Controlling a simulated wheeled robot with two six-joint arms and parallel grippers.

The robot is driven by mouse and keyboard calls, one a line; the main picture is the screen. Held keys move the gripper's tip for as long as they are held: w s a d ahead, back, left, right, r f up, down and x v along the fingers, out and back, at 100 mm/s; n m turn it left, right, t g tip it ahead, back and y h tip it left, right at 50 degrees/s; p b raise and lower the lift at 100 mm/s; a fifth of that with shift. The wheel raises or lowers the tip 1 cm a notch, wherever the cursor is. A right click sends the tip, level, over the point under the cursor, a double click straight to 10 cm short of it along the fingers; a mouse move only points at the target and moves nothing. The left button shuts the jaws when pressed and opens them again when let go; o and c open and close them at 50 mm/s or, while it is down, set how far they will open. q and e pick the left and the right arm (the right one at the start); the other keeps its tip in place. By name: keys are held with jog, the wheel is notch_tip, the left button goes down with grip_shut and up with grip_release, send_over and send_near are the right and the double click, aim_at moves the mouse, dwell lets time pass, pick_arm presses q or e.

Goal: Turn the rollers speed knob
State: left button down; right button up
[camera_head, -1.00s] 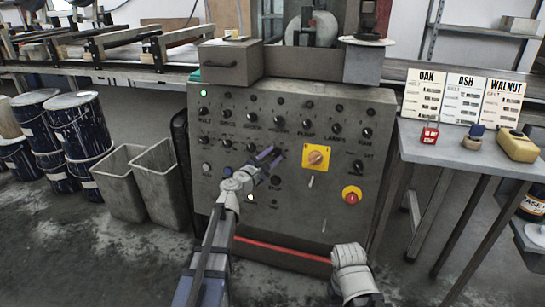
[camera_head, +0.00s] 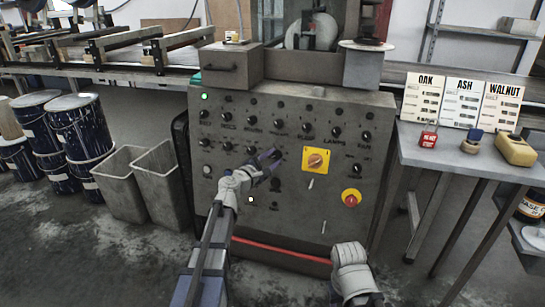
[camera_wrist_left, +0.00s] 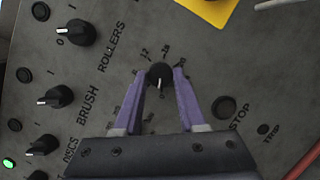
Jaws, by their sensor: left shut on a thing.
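The rollers speed knob (camera_wrist_left: 160,74) is a small black dial with a white pointer line and a printed scale around it, beside the ROLLERS label (camera_wrist_left: 112,46). In the left wrist view its pointer line faces down, towards the gripper body. My left gripper (camera_wrist_left: 160,77) is shut on the knob, one purple finger on each side. In the head view the left gripper (camera_head: 271,158) is at the middle of the grey control panel (camera_head: 230,182) and largely hides the knob. My right gripper is not in view; only part of the right arm shows at lower right.
Close to the knob are the black rollers switch (camera_wrist_left: 80,33), the brush switch (camera_wrist_left: 58,96) and the STOP button (camera_wrist_left: 223,107). A yellow plate with an orange rotary switch (camera_head: 316,160) and a red emergency button (camera_head: 351,198) are to the right.

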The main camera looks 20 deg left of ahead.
pick_arm(q)
jog(key=m, duration=0.1)
jog(key=m+g+p, duration=0.1)
jog(key=m, duration=0.1)
jog(key=m+p, duration=0.1)
jog(key=shift+r, duration=0.25)
jog(key=shift+m+g+p, duration=0.5)
jog(key=shift+m+p, duration=0.35)
jog(key=shift+m, duration=0.55)
jog(key=shift+c, duration=2.4)
grip_release()
jog(key=p+v, duration=0.2)
jog(key=v, duration=0.5)
jog(key=shift+s, duration=0.35)
jog(key=shift+r, duration=0.1)
